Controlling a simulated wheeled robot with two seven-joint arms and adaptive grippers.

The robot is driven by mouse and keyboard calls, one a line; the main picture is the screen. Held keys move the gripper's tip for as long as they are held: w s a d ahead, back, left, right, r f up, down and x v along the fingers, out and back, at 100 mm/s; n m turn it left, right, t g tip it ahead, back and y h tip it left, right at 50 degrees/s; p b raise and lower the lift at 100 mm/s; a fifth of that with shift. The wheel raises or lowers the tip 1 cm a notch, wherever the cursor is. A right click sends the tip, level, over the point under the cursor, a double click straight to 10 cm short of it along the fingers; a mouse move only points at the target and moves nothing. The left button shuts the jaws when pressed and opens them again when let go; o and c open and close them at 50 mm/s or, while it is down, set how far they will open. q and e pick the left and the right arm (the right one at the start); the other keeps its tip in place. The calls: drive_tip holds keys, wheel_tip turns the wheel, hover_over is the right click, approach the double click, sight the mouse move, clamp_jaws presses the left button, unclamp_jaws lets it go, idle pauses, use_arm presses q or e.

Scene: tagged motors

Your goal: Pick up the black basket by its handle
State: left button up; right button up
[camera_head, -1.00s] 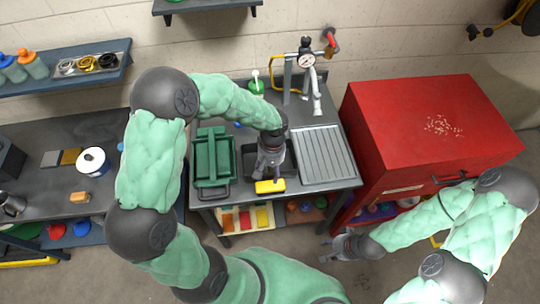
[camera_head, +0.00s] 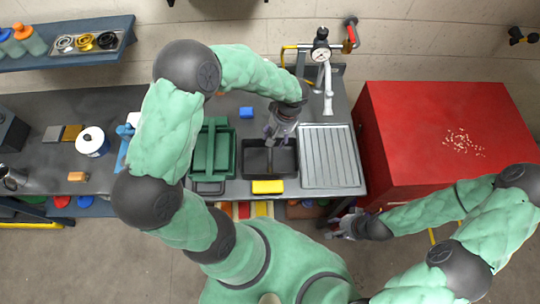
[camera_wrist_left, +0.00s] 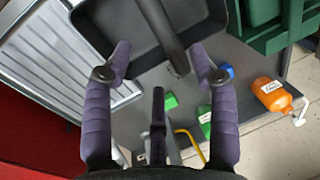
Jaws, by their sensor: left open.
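The black basket (camera_head: 254,164) stands on the grey workbench, between a green basket and a ribbed metal drainboard. It fills the upper part of the left wrist view (camera_wrist_left: 112,22), where its black handle (camera_wrist_left: 162,28) runs across it. My left gripper (camera_head: 271,135) is above the basket's far side. In the left wrist view its two fingers (camera_wrist_left: 160,47) are open, with the handle between the fingertips in the picture; whether they touch it I cannot tell. My left arm hides part of the bench. My right gripper (camera_head: 340,229) is low in front of the bench, apart from the basket; its jaws are unclear.
The green basket (camera_head: 229,178) is close on the left, the drainboard (camera_head: 330,155) on the right. A yellow block (camera_head: 268,187) lies at the front edge, a blue block (camera_head: 246,112) behind. A faucet with gauge (camera_head: 321,50) rises behind; a red cabinet (camera_head: 420,120) stands right.

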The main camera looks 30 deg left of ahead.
sight(269, 154)
use_arm(q)
drive_tip(key=f, duration=0.1)
drive_tip(key=s+f, duration=0.1)
drive_tip(key=a+f, duration=0.1)
drive_tip(key=f, duration=0.1)
drive_tip(key=shift+s+a+f+p, duration=0.1)
drive_tip(key=shift+s+p, duration=0.05)
drive_tip(key=shift+p, duration=0.2)
drive_tip(key=shift+a+f, duration=0.1)
drive_tip(key=shift+f, duration=0.45)
clamp_jaws()
